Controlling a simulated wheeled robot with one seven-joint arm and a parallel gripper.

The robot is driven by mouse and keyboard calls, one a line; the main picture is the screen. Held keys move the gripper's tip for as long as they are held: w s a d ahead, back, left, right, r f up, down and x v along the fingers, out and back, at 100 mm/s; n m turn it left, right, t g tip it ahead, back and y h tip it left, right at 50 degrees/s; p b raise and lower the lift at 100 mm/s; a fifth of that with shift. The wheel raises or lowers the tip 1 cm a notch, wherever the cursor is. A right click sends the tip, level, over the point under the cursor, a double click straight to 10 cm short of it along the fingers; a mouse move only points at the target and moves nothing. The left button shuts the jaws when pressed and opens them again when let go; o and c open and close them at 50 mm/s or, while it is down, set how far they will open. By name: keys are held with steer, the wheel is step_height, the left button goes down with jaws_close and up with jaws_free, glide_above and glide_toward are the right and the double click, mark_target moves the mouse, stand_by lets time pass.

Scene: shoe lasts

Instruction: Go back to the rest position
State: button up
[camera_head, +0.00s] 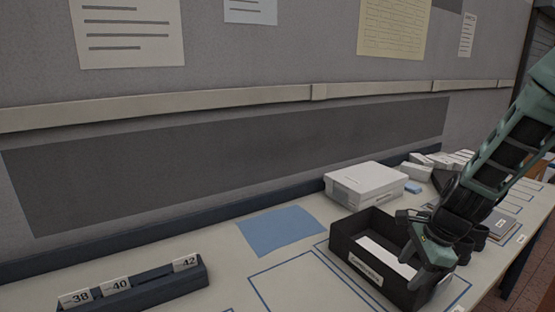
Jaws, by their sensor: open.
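My gripper (418,263) is at the end of my green and black arm, which comes in from the right edge. It hangs over the right part of a black open box (343,243) with a white label on its front. A white strip shows inside the box. The gripper's fingers point down and to the left and hold nothing that I can see. I cannot tell whether they touch the box.
A white lidded box (365,184) stands behind the black box. A blue sheet (280,229) lies left of it. A dark rack (160,285) with tags 38, 40 and 42 stands front left. Several white blocks (440,160) lie at the back right. Blue outlines mark the clear table (225,265).

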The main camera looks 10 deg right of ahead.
steer(key=s+a+r+n+g, duration=0.1)
steer(key=s+a+r+n, duration=0.1)
steer(key=a+n, duration=0.3)
steer(key=s+a+r+n, duration=0.2)
steer(key=a+n, duration=0.2)
steer(key=a, duration=0.2)
steer(key=s+a+r+n+h, duration=0.1)
steer(key=s+a+r+n, duration=0.2)
steer(key=s+a+n, duration=0.3)
steer(key=s+a+r+n+g+h, duration=0.1)
steer(key=s+a+r+n, duration=0.2)
steer(key=s+n, duration=0.9)
steer(key=a+n, duration=0.1)
steer(key=a, duration=0.2)
steer(key=shift+a+r, duration=0.15)
